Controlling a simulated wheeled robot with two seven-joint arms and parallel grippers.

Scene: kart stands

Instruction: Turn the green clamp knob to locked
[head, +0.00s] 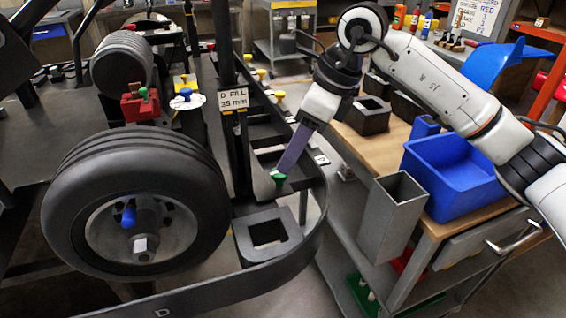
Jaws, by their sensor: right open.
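A small green knob (278,177) sits on the black side rail of the kart frame, right of the big front wheel. My right gripper (285,168) reaches down to it from the upper right, its flat grey-purple fingers ending at the knob. The jaws are open; whether they touch the knob or straddle it cannot be told, as the fingers overlap in this view and hide part of it. Another green knob (143,95) stands on a red block behind the front wheel. My left gripper is not in view.
Yellow knobs (279,95) line the rail. On the right, a cart holds a blue bin (445,175) and a grey square tube (389,216).

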